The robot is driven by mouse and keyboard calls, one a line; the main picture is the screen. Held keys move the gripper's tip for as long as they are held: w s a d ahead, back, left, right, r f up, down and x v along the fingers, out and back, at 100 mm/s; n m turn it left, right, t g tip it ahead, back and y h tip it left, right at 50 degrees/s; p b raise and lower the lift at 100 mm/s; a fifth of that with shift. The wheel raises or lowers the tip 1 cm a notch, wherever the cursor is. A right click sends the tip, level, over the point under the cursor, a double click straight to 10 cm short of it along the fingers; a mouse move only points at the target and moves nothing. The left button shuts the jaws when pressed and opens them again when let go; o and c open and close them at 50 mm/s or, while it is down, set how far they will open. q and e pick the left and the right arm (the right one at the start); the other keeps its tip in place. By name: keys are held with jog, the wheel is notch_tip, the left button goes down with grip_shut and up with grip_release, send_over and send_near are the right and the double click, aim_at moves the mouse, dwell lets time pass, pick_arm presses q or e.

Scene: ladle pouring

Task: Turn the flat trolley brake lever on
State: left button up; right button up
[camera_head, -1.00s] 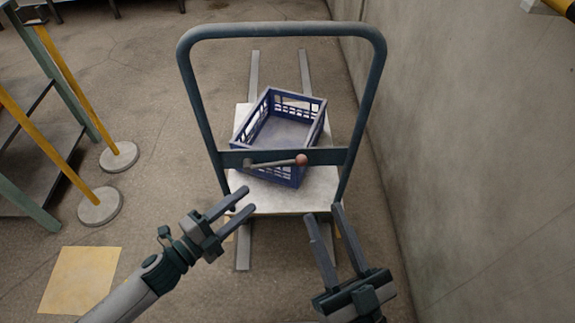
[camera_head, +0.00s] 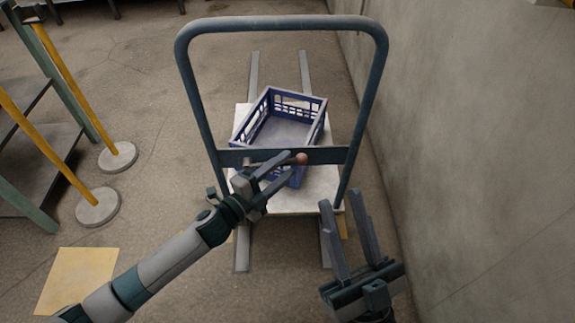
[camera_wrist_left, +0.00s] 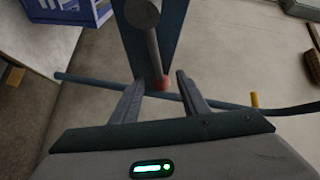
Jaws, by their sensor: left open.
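The flat trolley (camera_head: 315,192) stands ahead, with its tall dark handle frame (camera_head: 280,24) toward me. The brake lever is on the frame's crossbar, and its red knob (camera_head: 301,158) points right in the head view. My left gripper (camera_head: 288,167) is open at the lever and hides most of its rod. In the left wrist view, the lever (camera_wrist_left: 152,48) runs down to the red knob (camera_wrist_left: 159,82) between the fingertips; I cannot tell whether they touch it. My right gripper (camera_head: 341,198) is open and empty, low in front of the trolley's right side.
A blue crate (camera_head: 262,112) sits on the trolley deck. A concrete wall (camera_head: 470,150) runs close along the right. Yellow posts with round bases (camera_head: 98,208) and a shelf rack (camera_head: 50,145) stand at the left. A yellow floor patch (camera_head: 77,280) lies front left.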

pick_arm(q)
jog(key=shift+x, duration=0.95)
pick_arm(e)
jog(key=shift+w+d+r+t, duration=0.15)
jog(key=shift+d+r+t, duration=0.05)
jog(key=shift+r+t, duration=0.25)
pick_arm(q)
grip_shut()
pick_arm(e)
jog(key=shift+a+f+g, duration=0.1)
jog(key=shift+f+g, duration=0.15)
jog(key=shift+f, duration=0.05)
jog(key=shift+f, duration=0.1)
jog(key=shift+s, duration=0.2)
